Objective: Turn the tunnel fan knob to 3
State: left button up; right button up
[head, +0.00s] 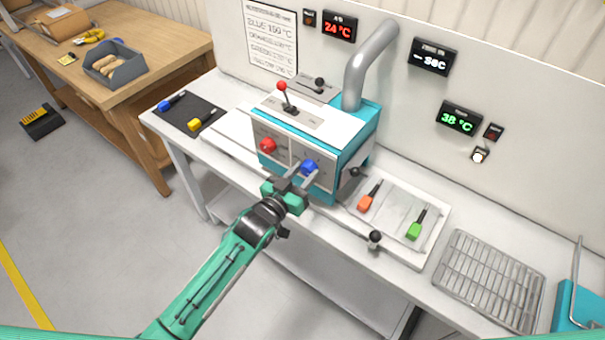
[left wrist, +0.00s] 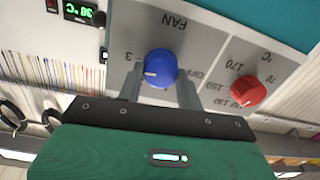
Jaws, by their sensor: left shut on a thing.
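The tunnel fan knob (head: 310,167) is blue and sits on the front panel of the teal and white tunnel machine (head: 349,149). In the left wrist view the fan knob (left wrist: 161,67) is seen upside down, by the printed word FAN. Its white mark points left, toward the side with the printed 3 (left wrist: 128,57); I cannot tell if it lines up exactly. My left gripper (head: 304,178) is shut on the knob, one finger on each side, also seen in the left wrist view (left wrist: 161,86). My right gripper is not in view.
A red knob (head: 268,146) sits left of the blue one on the same panel. A red-tipped lever (head: 283,89) stands on top. Orange (head: 369,196) and green (head: 418,223) handled pieces lie on the tray at right. A wire rack (head: 490,279) lies further right.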

pick_arm(q)
jog(key=shift+f+m, duration=0.15)
jog(key=shift+m, duration=0.45)
jog(key=o, duration=1)
jog(key=shift+b+v, duration=2.4)
jog(key=shift+v, duration=4.5)
